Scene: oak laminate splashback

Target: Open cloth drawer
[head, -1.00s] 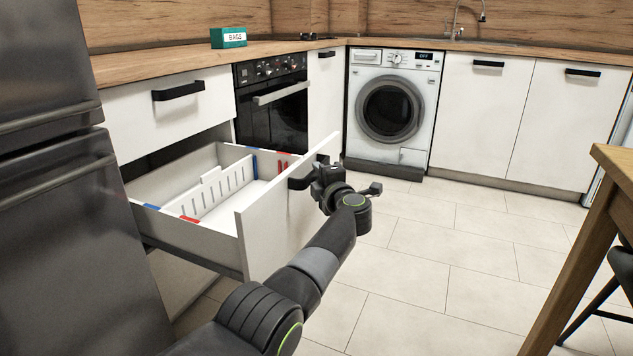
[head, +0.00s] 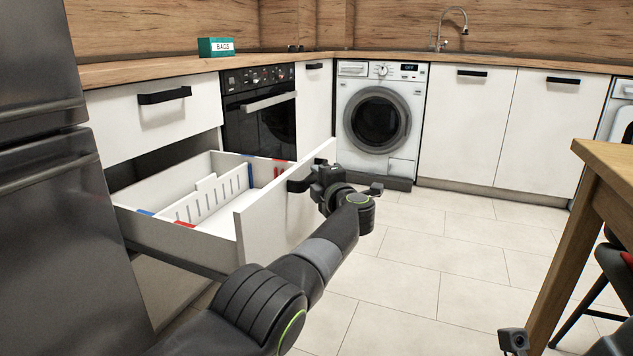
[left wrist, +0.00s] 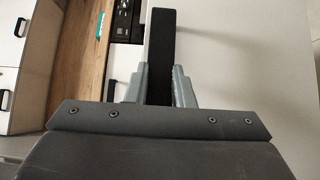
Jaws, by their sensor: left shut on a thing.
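A white drawer (head: 262,222) stands pulled well out of the cabinet beside the fridge, below a shut upper drawer (head: 150,125). Inside it are a slotted white divider (head: 208,200) and blue and red clips; no cloth shows. My left gripper (head: 316,184) is shut on the dark bar handle (head: 297,186) of the drawer front. In the left wrist view the handle (left wrist: 161,50) runs between the two grey fingers. Dark parts at the bottom right seem to be my right arm; its fingers cannot be made out.
A steel fridge (head: 60,230) stands close at the left. An oven (head: 262,125) and a washing machine (head: 380,120) are behind. A wooden table (head: 610,165) and a dark chair (head: 600,285) are at the right. The tiled floor (head: 430,250) between is clear.

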